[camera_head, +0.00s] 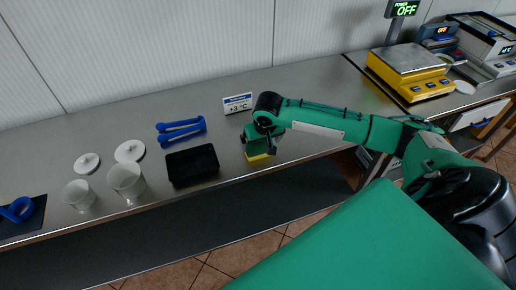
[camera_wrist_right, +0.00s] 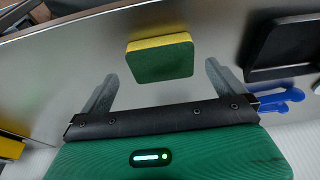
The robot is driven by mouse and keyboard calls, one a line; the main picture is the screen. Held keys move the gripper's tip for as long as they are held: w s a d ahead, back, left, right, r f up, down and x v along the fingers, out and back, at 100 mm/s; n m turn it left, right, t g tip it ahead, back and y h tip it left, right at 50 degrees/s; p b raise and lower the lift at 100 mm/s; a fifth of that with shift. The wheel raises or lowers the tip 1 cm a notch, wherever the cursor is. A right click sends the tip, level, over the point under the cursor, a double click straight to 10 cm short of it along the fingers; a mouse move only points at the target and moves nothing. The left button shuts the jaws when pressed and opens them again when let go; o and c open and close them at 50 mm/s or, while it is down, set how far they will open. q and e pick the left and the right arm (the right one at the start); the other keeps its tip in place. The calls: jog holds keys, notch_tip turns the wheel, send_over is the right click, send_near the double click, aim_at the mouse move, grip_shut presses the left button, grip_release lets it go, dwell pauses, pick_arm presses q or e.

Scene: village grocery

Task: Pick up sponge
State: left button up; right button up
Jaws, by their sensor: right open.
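The sponge (camera_wrist_right: 160,58) has a green face and a yellow edge. In the right wrist view it lies on the metal counter, ahead of my right gripper and between the lines of its two fingers. My right gripper (camera_wrist_right: 160,72) is open and empty, with a visible gap on each side of the sponge. In the head view the gripper (camera_head: 257,146) is low over the counter and hides most of the sponge; a yellow part of the sponge (camera_head: 259,158) shows below it. My left gripper is not in view.
A black tray (camera_head: 192,166) stands just left of the sponge, with blue tongs (camera_head: 181,130) behind it. White cups (camera_head: 126,181) and lids (camera_head: 130,151) are farther left. A small price sign (camera_head: 238,104) stands behind. A yellow scale (camera_head: 409,72) is at the right.

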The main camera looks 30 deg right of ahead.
aim_at(259, 147)
jog(key=shift+w+f+p, duration=0.3)
jog(key=shift+f, duration=0.15)
jog(key=p+x, duration=0.1)
jog(key=x, duration=0.2)
jog(key=shift+w+f, duration=0.1)
jog(key=shift+w, duration=0.15)
jog(key=shift+w+d+f, duration=0.1)
jog(key=shift+f, duration=0.4)
jog(key=c, duration=0.8)
